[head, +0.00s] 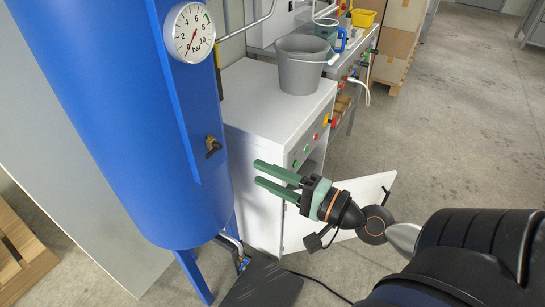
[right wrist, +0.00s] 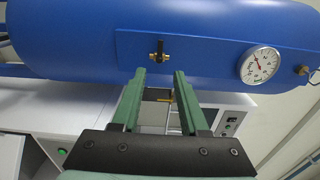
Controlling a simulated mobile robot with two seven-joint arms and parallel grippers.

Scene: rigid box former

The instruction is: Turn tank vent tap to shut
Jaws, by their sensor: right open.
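The blue tank (head: 110,110) stands upright at the left of the head view and spans the top of the right wrist view (right wrist: 80,40). A small brass tap (head: 211,142) with a short black lever sits on its side. In the head view the lever lies crosswise, slightly tilted; the tap also shows in the right wrist view (right wrist: 158,56), just beyond the fingertips. My right gripper (head: 258,173) is open with nothing between its green fingers; they point toward the tank, right of and below the tap, apart from it. My left gripper is not in view.
A round pressure gauge (head: 189,32) is above the tap on the tank. A white cabinet (head: 262,100) with a grey bucket (head: 301,65) stands behind my gripper, its door (head: 347,205) open. A pipe with a blue-handled valve (head: 243,262) is under the tank. The floor at right is mostly clear.

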